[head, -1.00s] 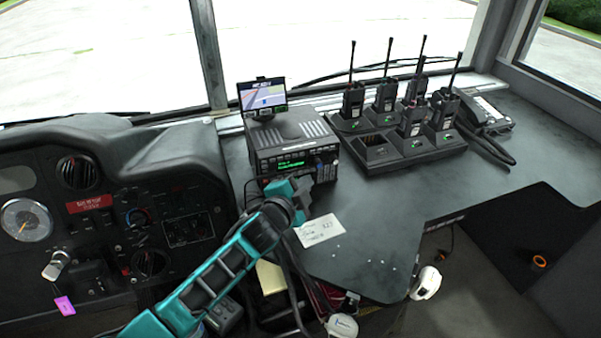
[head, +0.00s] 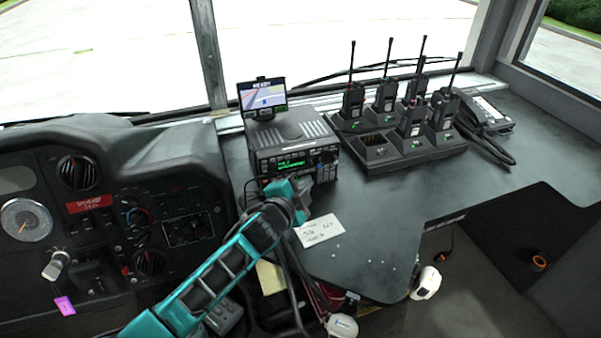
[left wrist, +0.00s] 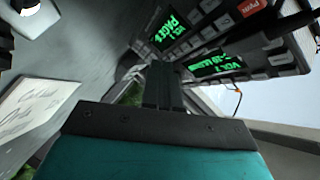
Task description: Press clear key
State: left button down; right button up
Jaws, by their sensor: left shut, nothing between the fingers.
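A dark radio unit (head: 290,155) with a lit green display (head: 291,165) and rows of small keys stands on the console. My left gripper (head: 304,187) is shut and empty, close in front of the lower part of the radio's face. In the left wrist view, the closed fingers (left wrist: 161,80) point at the radio's face, with green text displays (left wrist: 215,62) and grey keys around them. I cannot pick out the clear key, and I cannot tell whether the fingertips touch any key. My right gripper is not in view.
A small map screen (head: 263,96) stands on top of the radio. A charger (head: 385,155) holding several handheld radios stands to its right. A white note (head: 320,230) lies on the console in front of the radio.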

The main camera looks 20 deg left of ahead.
pick_arm(q)
jog(key=shift+w, duration=0.15)
dwell(0.5)
jog(key=shift+w+a, duration=0.25)
jog(key=shift+w+a, duration=0.15)
jog(key=shift+w, duration=0.05)
dwell(0.6)
jog(key=shift+s+d+p, duration=0.3)
jog(key=shift+s+d, duration=0.1)
jog(key=shift+s, duration=0.2)
jog(key=shift+s+d, duration=0.4)
jog(key=shift+s, duration=0.1)
jog(key=shift+s+d+p, duration=0.2)
jog(key=shift+s+d, duration=0.3)
jog(key=shift+s, duration=0.3)
jog(key=shift+s+d+p, duration=0.2)
jog(key=shift+s+d, duration=0.3)
jog(key=shift+s, duration=0.3)
